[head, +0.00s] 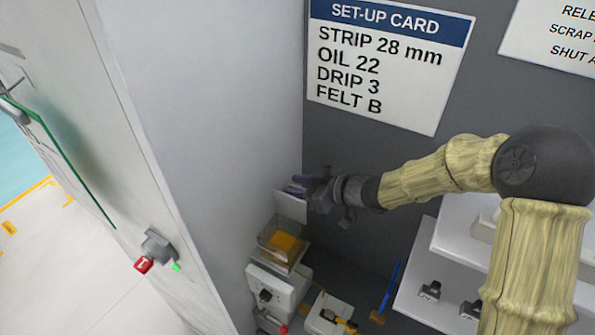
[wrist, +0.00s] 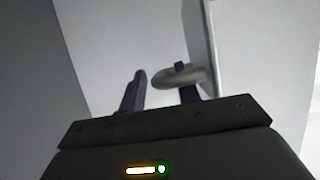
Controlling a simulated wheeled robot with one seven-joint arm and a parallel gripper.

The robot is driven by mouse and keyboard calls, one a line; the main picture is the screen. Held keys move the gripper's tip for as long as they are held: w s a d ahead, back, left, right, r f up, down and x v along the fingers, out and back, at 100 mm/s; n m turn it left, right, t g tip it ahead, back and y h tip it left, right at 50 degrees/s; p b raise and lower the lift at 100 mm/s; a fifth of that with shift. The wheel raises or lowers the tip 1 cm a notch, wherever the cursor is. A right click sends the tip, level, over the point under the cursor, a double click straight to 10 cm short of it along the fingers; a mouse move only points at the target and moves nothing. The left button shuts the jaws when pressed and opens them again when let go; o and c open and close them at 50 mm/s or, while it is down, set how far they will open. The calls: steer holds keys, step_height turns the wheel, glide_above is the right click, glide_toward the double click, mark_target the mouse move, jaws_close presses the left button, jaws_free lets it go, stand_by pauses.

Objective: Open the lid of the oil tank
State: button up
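The oil tank (head: 280,243) is a small clear box with amber contents, on top of a white unit against the wall. Its pale lid (head: 290,206) stands raised, roughly upright, above the tank's back edge. My gripper (head: 300,186) is at the top of the lid. Whether the knob touches the finger cannot be told.
A light cabinet wall (head: 190,130) stands close on the left, with a red-ended switch (head: 145,264). The dark back panel carries a set-up card (head: 388,60).

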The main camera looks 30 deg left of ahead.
mark_target(298, 186)
step_height(298, 186, up, 10)
steer(key=shift+f+b, duration=0.25)
steer(key=shift+b, duration=0.4)
